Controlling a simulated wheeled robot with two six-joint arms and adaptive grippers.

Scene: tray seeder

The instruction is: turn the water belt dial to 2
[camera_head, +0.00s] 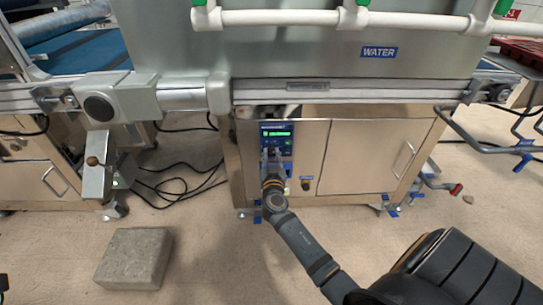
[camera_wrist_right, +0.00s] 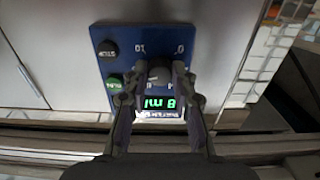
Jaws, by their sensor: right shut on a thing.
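The blue control panel (camera_head: 285,134) with a lit green display is on the front of the metal cabinet below the WATER sign (camera_head: 379,52). My right gripper (camera_head: 272,152) reaches up to the panel's lower part. In the right wrist view the panel (camera_wrist_right: 120,62) appears upside down. The dark round dial (camera_wrist_right: 159,76) sits between the two fingertips, and the gripper is shut on it. The marks 0 and 10 show beyond the dial. Its pointer direction cannot be made out. The green display (camera_wrist_right: 160,103) is partly covered by the fingers. My left gripper is out of view.
A black stop button (camera_wrist_right: 108,49) and a green run button (camera_wrist_right: 114,83) are beside the dial. A smaller dark knob (camera_head: 306,185) is on the cabinet to the right. A grey block (camera_head: 134,258) lies on the floor at left. Black cables lie behind it.

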